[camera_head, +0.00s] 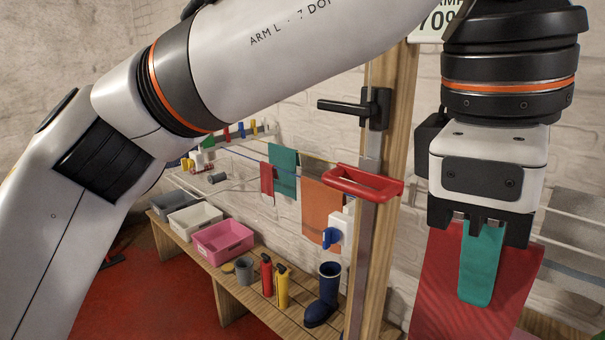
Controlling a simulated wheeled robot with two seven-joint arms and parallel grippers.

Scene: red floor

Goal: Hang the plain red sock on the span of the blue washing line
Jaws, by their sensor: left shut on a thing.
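My left gripper (480,228) is at the right, pointing down. It is shut on a narrow teal cloth (480,272) with a rounded lower end. A larger red cloth (440,300) with faint diagonal stripes hangs behind it; whether the gripper touches it I cannot tell. The thin blue washing line (247,157) runs along the far wall, partly hidden by hanging cloths. On or near it hang a small red cloth (267,179), which may be a sock, a teal cloth (284,170) and an orange towel (320,206). My right gripper is out of view.
A wooden post (393,130) with a black handle (357,106) and a red bracket (363,184) stands between the gripper and the line. Below is a bench (213,274) with a pink crate (222,239), bottles and a blue boot (323,298).

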